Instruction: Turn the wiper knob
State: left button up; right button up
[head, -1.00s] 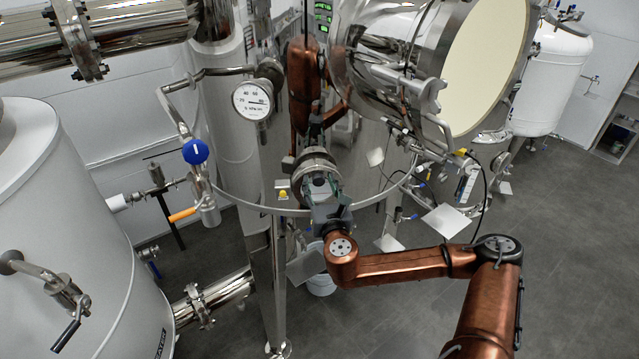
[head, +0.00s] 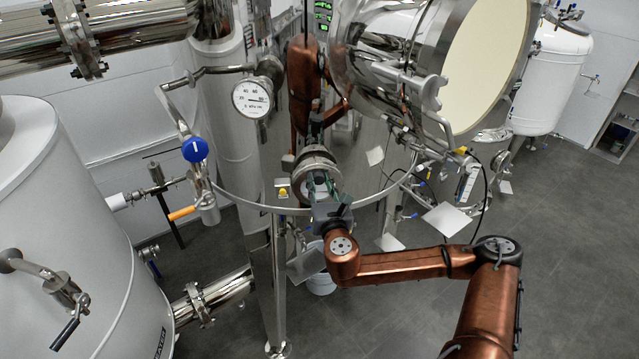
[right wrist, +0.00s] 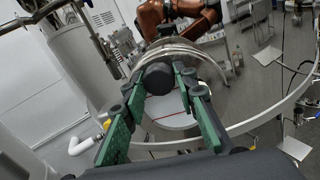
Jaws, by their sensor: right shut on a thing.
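The wiper knob (right wrist: 158,78) is a dark, round knob in front of a round metal fitting on the polished tank. In the right wrist view it sits between the green-padded fingers of my right gripper (right wrist: 160,82), which are closed on its sides. In the head view, my right gripper (head: 323,188) is at the round metal fitting (head: 316,163), and its fingers mostly hide the knob. My left gripper is in neither view.
The polished tank (head: 250,170) mirrors my copper arm. A pressure gauge (head: 252,98) and a blue-handled valve (head: 195,150) are to the left. A large hatch (head: 487,65) is above right. A white tank (head: 60,230) stands at left. Grey floor is open at lower right.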

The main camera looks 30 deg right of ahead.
jog(key=m+b, duration=0.3)
jog(key=m, duration=0.2)
jog(key=shift+f, duration=0.2)
jog(key=m+b, duration=0.2)
jog(key=m, duration=0.3)
jog(key=shift+m+h, duration=0.4)
jog(key=m+h+b, duration=0.1)
jog(key=m, duration=0.5)
jog(key=shift+a, duration=0.1)
jog(key=m+h, duration=0.1)
jog(key=m, duration=0.5)
jog(key=shift+w+r+m, duration=0.1)
jog(key=shift+r+m, duration=0.05)
jog(key=shift+m, duration=0.15)
jog(key=o, duration=1.2)
jog(key=shift+c, duration=0.2)
